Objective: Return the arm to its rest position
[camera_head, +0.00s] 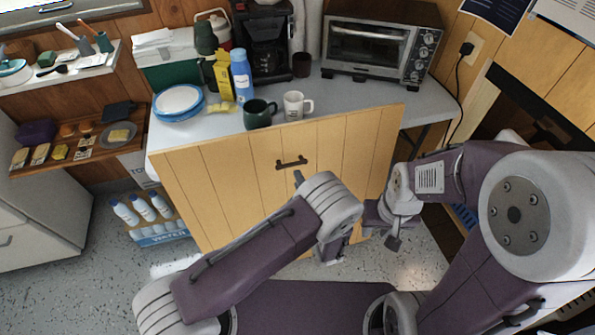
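My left arm comes in from the lower left, and its wrist hangs in front of the wooden panel. My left gripper (333,254) is mostly hidden below the wrist, low in front of the panel, and holds nothing that I can see. My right arm comes in from the right and is folded. My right gripper (391,241) points down near the panel's right edge, with nothing visible in it. The fingers of both are too small and covered to show their opening.
The wooden panel (230,180) with a dark handle (291,163) stands close before both arms. A bottle crate (158,232) stands on the floor.

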